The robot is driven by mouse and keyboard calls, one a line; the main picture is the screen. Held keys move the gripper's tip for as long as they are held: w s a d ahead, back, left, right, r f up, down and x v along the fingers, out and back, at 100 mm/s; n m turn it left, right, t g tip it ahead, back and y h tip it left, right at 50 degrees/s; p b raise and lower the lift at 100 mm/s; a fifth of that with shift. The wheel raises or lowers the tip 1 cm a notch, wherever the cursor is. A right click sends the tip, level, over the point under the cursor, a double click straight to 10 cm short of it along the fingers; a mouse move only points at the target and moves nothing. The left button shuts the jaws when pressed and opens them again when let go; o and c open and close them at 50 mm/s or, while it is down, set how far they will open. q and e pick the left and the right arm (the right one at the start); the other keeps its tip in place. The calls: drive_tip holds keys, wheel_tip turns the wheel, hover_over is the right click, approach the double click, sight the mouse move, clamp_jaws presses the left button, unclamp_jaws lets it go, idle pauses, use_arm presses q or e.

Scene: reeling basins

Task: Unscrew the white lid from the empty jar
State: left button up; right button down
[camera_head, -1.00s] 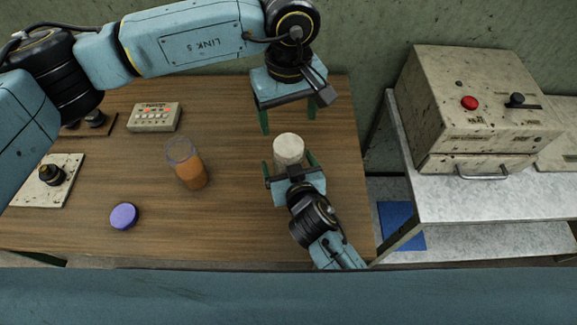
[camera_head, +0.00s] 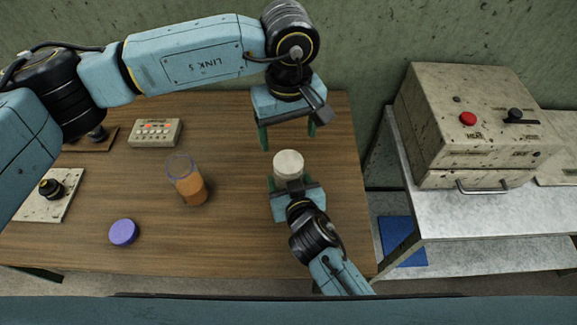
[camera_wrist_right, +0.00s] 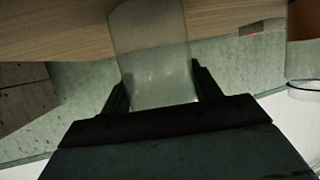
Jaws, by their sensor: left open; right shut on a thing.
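The empty jar with its white lid (camera_head: 288,161) stands near the right side of the wooden table. In the right wrist view the clear jar body (camera_wrist_right: 155,60) is between the fingers and looks empty. My right gripper (camera_head: 290,182) is shut on the jar from the near side, below the lid. My left gripper (camera_head: 288,141) is open and empty, pointing down just beyond the lid and apart from it. The lid sits on the jar; the head view looks down on it and hides most of the jar body.
A clear jar with orange contents (camera_head: 190,185) and a purple lid (camera_head: 123,232) are on the table (camera_head: 230,240) to the left. A button box (camera_head: 155,133) and a plate with a black knob (camera_head: 48,195) are further left. A metal bench (camera_head: 470,215) with a machine (camera_head: 470,120) stands right.

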sight(289, 161)
use_arm(q)
drive_tip(key=m, duration=0.8)
drive_tip(key=shift+f, duration=0.15)
drive_tip(key=shift+m, duration=0.3)
wheel_tip(289, 161, down, 8)
drive_tip(key=shift+r, duration=0.1)
